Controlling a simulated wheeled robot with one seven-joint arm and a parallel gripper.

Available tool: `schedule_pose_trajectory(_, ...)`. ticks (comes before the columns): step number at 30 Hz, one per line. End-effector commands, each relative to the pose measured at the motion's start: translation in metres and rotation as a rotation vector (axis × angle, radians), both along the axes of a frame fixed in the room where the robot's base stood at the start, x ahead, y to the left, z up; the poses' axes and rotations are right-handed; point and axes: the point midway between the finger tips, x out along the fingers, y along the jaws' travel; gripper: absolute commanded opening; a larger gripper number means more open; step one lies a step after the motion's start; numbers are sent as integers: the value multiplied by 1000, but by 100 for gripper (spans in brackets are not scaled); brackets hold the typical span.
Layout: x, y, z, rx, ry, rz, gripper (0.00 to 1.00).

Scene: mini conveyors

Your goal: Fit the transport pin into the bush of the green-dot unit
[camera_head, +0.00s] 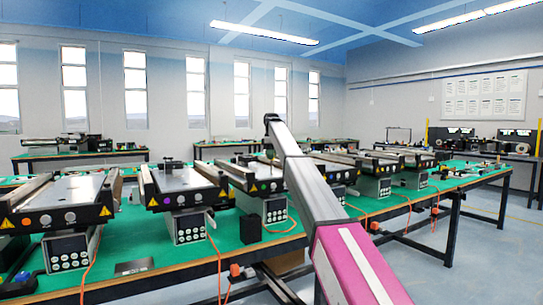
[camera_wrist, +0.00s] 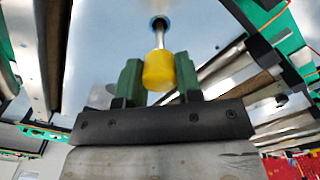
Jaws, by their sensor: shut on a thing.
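In the wrist view my gripper (camera_wrist: 158,75) has its two green fingers on either side of the yellow knob of the transport pin (camera_wrist: 159,72) and is shut on it. The pin's bare metal shaft points away from the gripper. Its far end meets a round bush with a blue rim (camera_wrist: 159,20) on a pale plate (camera_wrist: 110,40). I cannot tell whether the tip is inside the bush or just in front of it. In the head view my arm reaches over the row of conveyor units, and the gripper cannot be made out there.
Several mini conveyors stand in a row on a green-topped bench (camera_head: 130,247), among them a near-left unit (camera_head: 65,190) and one beside it (camera_head: 185,180). Control boxes (camera_head: 188,227) and orange cables hang at their fronts. Free floor (camera_head: 480,235) lies to the right.

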Motion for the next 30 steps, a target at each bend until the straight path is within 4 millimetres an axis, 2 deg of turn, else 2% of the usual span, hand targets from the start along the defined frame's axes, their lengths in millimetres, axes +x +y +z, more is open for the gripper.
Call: schedule_pose_trajectory(30,0,0,-18,0,0,0,7)
